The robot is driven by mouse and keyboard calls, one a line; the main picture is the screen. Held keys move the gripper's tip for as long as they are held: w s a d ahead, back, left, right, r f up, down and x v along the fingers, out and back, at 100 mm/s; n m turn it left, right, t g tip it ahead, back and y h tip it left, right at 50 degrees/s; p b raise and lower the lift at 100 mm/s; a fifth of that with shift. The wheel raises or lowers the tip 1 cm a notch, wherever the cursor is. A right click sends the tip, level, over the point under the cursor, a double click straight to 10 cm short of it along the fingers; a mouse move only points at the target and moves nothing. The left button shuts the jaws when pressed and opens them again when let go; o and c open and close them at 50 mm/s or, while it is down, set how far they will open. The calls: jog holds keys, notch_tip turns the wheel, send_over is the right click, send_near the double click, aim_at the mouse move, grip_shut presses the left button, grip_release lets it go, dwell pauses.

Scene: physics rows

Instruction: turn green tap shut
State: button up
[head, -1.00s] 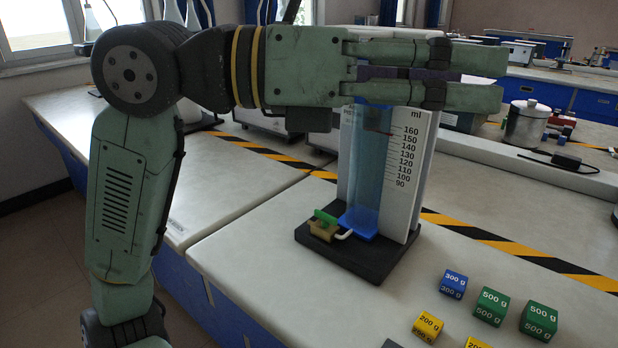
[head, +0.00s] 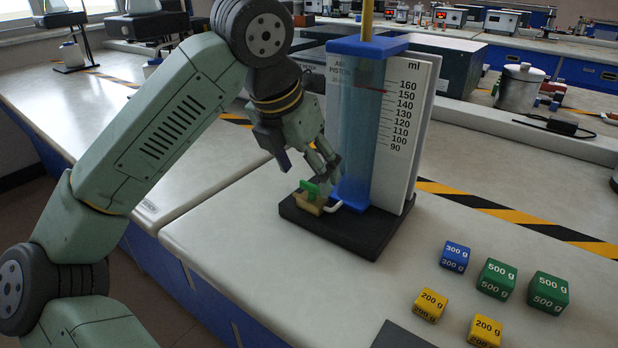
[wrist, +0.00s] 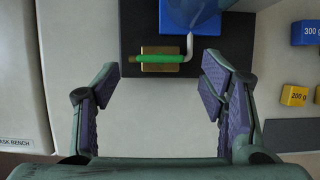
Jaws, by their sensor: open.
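The green tap (head: 310,188) is a small green handle on a brass-coloured block (head: 308,204) at the front left of the apparatus's black base. A white bent tube (head: 334,207) joins the block to the blue cylinder foot. In the wrist view the green handle (wrist: 160,58) lies level, left to right across the block, with the white tube (wrist: 189,46) at its right end. My gripper (head: 330,164) points down just above and behind the tap in the head view. In the wrist view my gripper (wrist: 158,82) is open and empty, its fingers either side of the tap and apart from it.
The clear cylinder (head: 360,130) with blue fittings and a white ml scale board (head: 407,130) stands close behind the tap. Blue, green and yellow weight cubes (head: 497,280) sit on the bench to the right. The bench left of the black base (head: 340,231) is clear.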

aim_at(312, 191)
jog(key=shift+x, duration=1.45)
jog(key=shift+c, duration=0.2)
jog(key=c, duration=1.1)
